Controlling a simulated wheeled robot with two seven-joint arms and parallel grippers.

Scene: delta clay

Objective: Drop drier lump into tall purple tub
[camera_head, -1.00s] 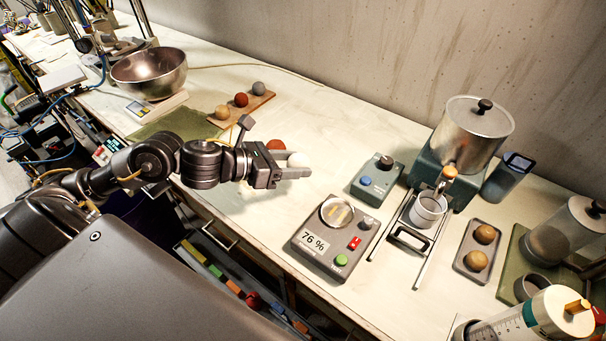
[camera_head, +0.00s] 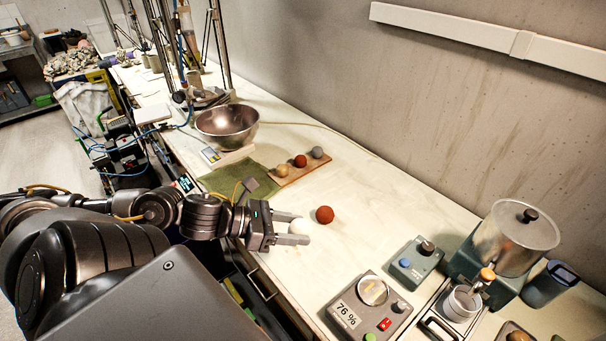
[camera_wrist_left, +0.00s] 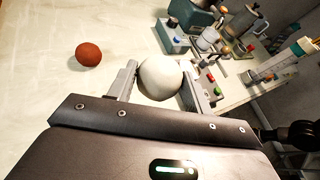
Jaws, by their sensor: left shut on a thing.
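My left gripper (camera_head: 296,232) is shut on a white lump (camera_head: 301,226), held above the near edge of the bench. In the left wrist view the white lump (camera_wrist_left: 160,78) sits between both fingers. A reddish-brown lump (camera_head: 325,214) lies on the bench just beyond the gripper; it also shows in the left wrist view (camera_wrist_left: 88,54). I cannot make out the tall purple tub in the frames now. My right gripper is not in view.
A meter reading 76 % (camera_head: 347,313) and a grey control box (camera_head: 414,262) stand on the right. A metal pot (camera_head: 515,240) is behind them. A steel bowl (camera_head: 227,122), green mat (camera_head: 228,181) and board with three balls (camera_head: 299,170) are farther left.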

